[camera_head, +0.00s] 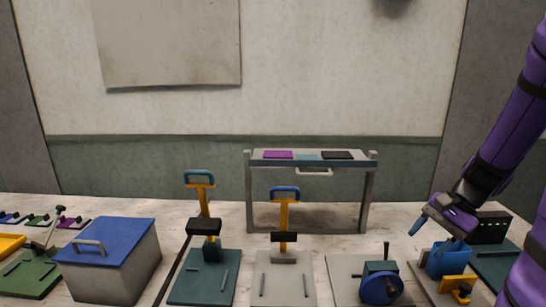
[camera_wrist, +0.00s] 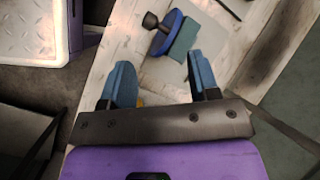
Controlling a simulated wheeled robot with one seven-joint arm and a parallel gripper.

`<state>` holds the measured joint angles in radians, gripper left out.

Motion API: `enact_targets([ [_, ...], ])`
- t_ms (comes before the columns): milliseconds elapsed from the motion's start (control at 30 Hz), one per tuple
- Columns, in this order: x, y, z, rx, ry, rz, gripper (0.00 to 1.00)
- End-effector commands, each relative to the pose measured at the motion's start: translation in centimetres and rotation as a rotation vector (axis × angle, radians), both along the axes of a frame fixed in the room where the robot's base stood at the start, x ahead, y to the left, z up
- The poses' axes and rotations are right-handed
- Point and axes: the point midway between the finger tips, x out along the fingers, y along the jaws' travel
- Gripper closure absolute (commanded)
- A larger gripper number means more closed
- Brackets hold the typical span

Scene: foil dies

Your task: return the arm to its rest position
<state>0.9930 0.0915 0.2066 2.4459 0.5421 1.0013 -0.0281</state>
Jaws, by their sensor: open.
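My gripper (camera_head: 431,233) is at the right in the head view, on the end of my purple arm. Its blue fingertips point down and left, beside and above a blue block-shaped device (camera_head: 446,258) with a yellow handle. In the wrist view my gripper (camera_wrist: 160,84) shows both blue fingers spread apart with nothing between them. Beyond the fingers lie a pale plate and a blue wheel with a dark knob (camera_wrist: 165,32). Whether a fingertip touches the blue device cannot be told.
A crank device with a blue wheel (camera_head: 381,287) stands left of my gripper. Two lever presses with yellow arms (camera_head: 284,214) and a blue-lidded box (camera_head: 107,242) are further left. A grey rack (camera_head: 312,162) stands behind. A dark box (camera_head: 491,228) is at the right.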

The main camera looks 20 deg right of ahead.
Motion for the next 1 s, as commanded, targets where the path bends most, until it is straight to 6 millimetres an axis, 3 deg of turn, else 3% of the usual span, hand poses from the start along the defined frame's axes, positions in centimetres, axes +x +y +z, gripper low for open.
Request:
enact_targets([
  [267, 0.2, 5.7, 5.3, -0.259, -0.088, 0.318, 0.44],
  [600, -1.9, 11.7, 11.2, -0.538, -0.274, 0.653, 0.44],
  [800, -4.1, 14.4, 14.3, -0.680, -0.423, 0.820, 0.44],
  [1000, -6.1, 15.8, 16.4, -0.773, -0.551, 0.930, 0.44],
])
